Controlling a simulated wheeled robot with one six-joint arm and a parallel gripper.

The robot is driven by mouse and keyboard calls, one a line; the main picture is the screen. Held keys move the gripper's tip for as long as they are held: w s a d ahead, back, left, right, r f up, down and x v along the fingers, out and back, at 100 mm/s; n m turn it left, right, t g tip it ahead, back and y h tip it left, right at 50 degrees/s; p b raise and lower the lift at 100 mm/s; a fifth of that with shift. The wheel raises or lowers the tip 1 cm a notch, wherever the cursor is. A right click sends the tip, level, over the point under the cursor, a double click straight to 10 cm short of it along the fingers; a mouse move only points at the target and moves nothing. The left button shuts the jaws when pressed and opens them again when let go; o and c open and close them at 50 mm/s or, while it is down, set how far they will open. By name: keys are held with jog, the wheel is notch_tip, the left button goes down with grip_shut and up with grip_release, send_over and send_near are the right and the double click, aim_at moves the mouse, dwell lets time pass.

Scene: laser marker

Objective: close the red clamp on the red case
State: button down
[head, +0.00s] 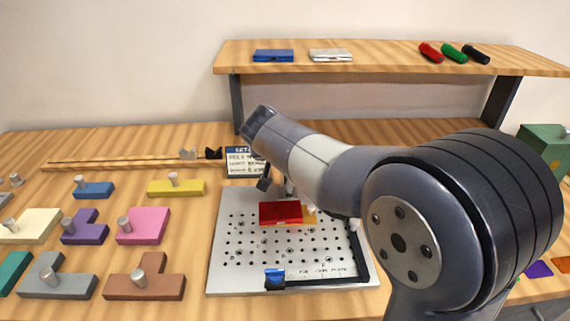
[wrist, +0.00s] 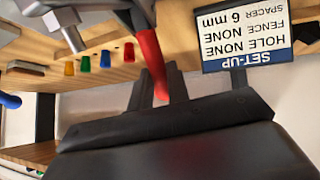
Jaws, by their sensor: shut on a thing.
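The red case (head: 280,212) lies flat on the perforated metal plate (head: 230,255), with a yellow-orange piece (head: 309,216) showing at its right edge. The red clamp's handle (wrist: 150,58) stands out in the wrist view as a long red lever. My gripper (wrist: 157,88) is shut on this lever near its end, with dark fingers on either side. In the head view my gripper (head: 266,184) is just behind the case, low over the plate's back edge. The clamp's base is mostly hidden there by my arm, and I cannot tell whether its pad touches the case.
A set-up sign (head: 246,161) stands close behind my gripper. A blue clamp (head: 274,278) sits at the plate's front edge, and a dark fence (head: 360,255) at its right. Several coloured blocks with knobs fill the table's left. A shelf (head: 390,68) spans the back.

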jog(key=shift+r, duration=0.15)
jog(key=c, duration=1.3)
grip_release()
jog(key=shift+c, duration=0.2)
jog(key=v, duration=1)
jog(key=shift+s, duration=0.45)
jog(key=shift+a+r, duration=0.1)
jog(key=shift+r, duration=0.05)
